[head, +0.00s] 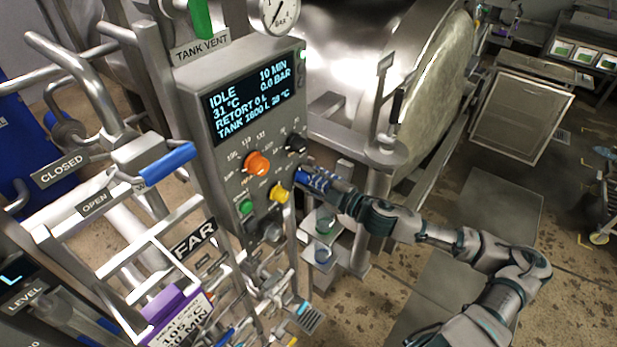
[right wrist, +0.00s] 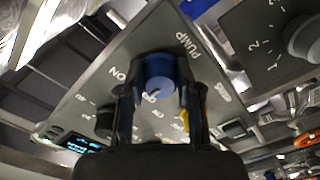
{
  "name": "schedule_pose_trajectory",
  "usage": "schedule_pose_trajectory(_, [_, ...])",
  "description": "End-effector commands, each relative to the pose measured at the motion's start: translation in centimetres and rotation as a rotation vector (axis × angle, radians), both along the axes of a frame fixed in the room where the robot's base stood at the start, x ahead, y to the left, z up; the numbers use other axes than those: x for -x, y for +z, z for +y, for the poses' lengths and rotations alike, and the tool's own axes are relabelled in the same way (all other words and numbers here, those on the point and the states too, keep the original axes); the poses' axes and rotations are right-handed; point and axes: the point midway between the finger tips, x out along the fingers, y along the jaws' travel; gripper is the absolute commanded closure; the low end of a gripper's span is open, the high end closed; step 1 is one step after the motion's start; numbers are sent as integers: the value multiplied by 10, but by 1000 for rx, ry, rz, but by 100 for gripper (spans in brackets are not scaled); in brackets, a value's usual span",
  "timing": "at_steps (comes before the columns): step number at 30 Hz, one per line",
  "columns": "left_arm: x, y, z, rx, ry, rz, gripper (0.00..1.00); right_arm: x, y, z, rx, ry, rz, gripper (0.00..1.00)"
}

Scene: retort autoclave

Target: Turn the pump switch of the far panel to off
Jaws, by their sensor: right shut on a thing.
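The far panel (head: 222,143) is a grey box with a lit screen and several knobs, above a sign reading FAR (head: 195,239). Its blue pump switch (head: 300,176) is at the right edge, largely covered by my right gripper (head: 309,179). In the right wrist view the blue pump switch (right wrist: 159,72) sits between the two fingers of my right gripper (right wrist: 158,92), which is shut on it. PUMP and ON are printed beside it. A white mark shows at the switch's lower edge; its exact setting cannot be told. My left gripper is out of view.
Orange (head: 257,163), black (head: 295,142) and yellow (head: 279,193) knobs and a green button (head: 246,207) are close to the switch. A blue-handled lever (head: 168,163) and pipes stand left. The large steel vessel (head: 345,50) is behind.

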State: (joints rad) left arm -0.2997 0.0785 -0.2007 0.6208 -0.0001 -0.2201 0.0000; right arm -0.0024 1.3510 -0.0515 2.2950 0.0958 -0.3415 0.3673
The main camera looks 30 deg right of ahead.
Motion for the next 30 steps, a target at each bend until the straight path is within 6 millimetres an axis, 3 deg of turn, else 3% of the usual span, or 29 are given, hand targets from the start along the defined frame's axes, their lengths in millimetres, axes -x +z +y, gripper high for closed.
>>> schedule_pose_trajectory(15, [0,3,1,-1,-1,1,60,-1,1,-1,332,-4,-139,100])
schedule_pose_trajectory(30, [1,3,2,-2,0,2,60,-1,0,-1,406,-4,-168,100])
